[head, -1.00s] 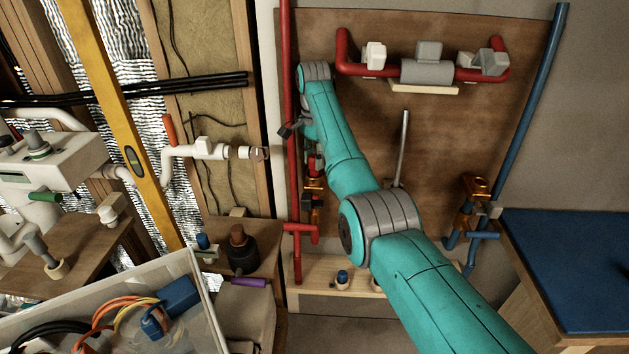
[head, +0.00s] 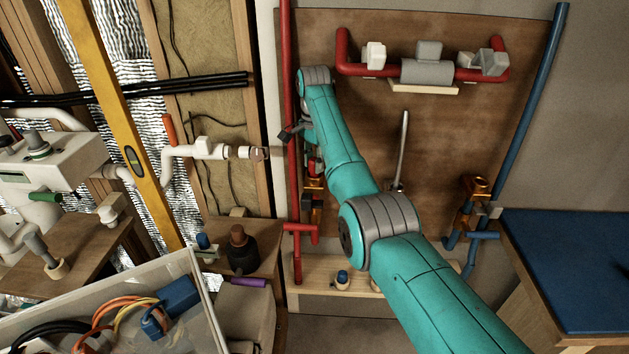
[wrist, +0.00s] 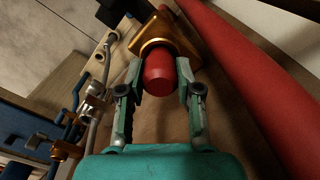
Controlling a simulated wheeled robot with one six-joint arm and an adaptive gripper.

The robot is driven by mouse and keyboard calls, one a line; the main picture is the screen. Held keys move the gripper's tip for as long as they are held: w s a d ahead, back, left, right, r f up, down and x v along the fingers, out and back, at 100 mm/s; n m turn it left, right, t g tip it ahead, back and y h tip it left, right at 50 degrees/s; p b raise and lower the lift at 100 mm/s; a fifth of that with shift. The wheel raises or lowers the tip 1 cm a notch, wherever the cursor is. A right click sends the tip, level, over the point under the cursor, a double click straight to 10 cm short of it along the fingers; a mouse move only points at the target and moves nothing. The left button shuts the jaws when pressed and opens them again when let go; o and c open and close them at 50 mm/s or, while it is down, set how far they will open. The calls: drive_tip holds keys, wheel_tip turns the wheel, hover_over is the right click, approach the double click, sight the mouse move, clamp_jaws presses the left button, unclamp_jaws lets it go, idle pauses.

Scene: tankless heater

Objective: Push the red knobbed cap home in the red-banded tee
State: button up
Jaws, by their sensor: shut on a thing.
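The red cap (wrist: 160,72) is between the two fingers of my gripper (wrist: 160,78) in the wrist view. The fingers are shut on its sides, and its round red end faces the camera. The brass tee (wrist: 168,36) is directly behind the cap, in line with it. The cap appears to meet the tee's mouth, but how deep it sits is hidden. In the head view the brass tee (head: 314,183) is low on the red pipe at the board's left, and my arm covers most of my gripper there.
A long red pipe (wrist: 250,80) runs close beside my gripper on the right in the wrist view. A second brass fitting (head: 474,187) is on the board's right by blue pipes. A grey rod (head: 403,150) stands right of my arm. A wooden ledge (head: 315,273) lies below.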

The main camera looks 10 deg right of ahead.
drive_tip(key=shift+f, duration=0.35)
idle(0.4)
drive_tip(key=o, duration=1.2)
drive_tip(key=shift+c, duration=0.2)
drive_tip(key=shift+r, duration=0.15)
wheel_tip(320, 180, up, 12)
drive_tip(key=shift+f, duration=0.2)
